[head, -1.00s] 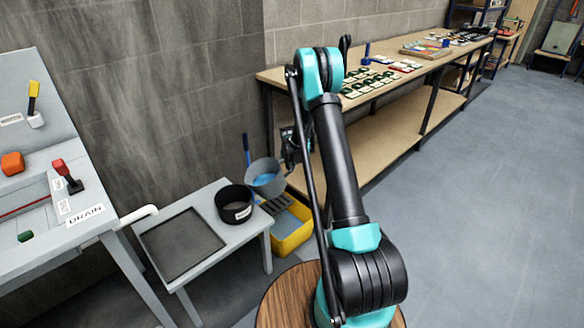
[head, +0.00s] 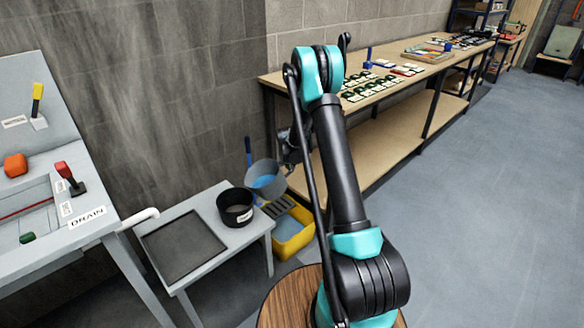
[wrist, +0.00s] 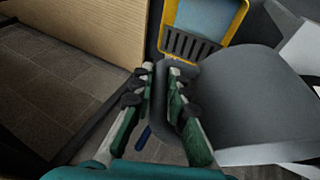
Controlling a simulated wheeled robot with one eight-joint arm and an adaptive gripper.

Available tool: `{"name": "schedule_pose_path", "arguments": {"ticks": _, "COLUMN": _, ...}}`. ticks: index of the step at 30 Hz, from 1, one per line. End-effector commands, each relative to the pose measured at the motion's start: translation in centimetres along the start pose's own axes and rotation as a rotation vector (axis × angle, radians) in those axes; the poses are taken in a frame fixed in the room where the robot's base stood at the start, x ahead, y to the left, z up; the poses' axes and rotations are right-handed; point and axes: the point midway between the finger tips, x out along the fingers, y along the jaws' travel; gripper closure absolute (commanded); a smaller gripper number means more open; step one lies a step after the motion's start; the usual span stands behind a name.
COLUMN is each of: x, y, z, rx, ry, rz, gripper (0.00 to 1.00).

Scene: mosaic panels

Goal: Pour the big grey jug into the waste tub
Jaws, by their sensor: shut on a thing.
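The big grey jug (head: 264,176) hangs in the air in the head view, tilted, with blue liquid inside. In the wrist view the jug (wrist: 245,95) fills the right side. My gripper (wrist: 161,72) is shut on its handle, the fingers on either side of it. In the head view my gripper (head: 292,150) is small and partly hidden by my arm. The yellow waste tub (head: 296,246) stands on the floor below the jug, with a dark slotted grate at its back; the tub also shows in the wrist view (wrist: 237,30). I see no stream.
A low grey table (head: 214,266) with a dark mat and a black labelled pot (head: 235,206) stands left of the tub. A wooden workbench (head: 410,72) runs behind and to the right. A grey drain station (head: 75,238) is at far left.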

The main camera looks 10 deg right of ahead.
Motion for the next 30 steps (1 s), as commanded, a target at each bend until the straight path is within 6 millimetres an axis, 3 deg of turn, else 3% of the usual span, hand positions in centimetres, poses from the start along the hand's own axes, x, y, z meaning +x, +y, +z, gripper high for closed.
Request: {"name": "schedule_pose_path", "arguments": {"ticks": 30, "x": -2.4, "y": 0.0, "z": -1.0, "rx": -0.025, "ry": -0.013, "rz": 0.064, "gripper": 1.0}}
